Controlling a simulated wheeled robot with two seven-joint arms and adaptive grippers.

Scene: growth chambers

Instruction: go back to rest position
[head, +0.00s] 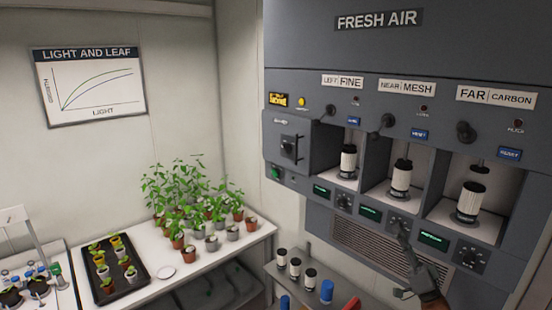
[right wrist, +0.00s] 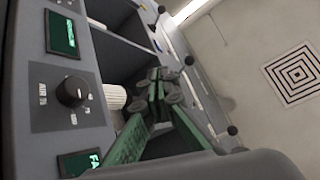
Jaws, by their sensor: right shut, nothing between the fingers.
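My right gripper (head: 404,232) is in front of the lower panel of the grey Fresh Air unit (head: 390,55), close to the knob (head: 397,223) below the middle bay. Its fingers are shut and empty. In the right wrist view the closed fingertips (right wrist: 158,92) show in front of the open bays, with a knob (right wrist: 72,92) and a green display (right wrist: 62,35) to their left. My left gripper is in neither view.
Three bays hold black-and-white filter cartridges (head: 347,162). Potted plants and a black seedling tray (head: 106,292) are on the white table at left.

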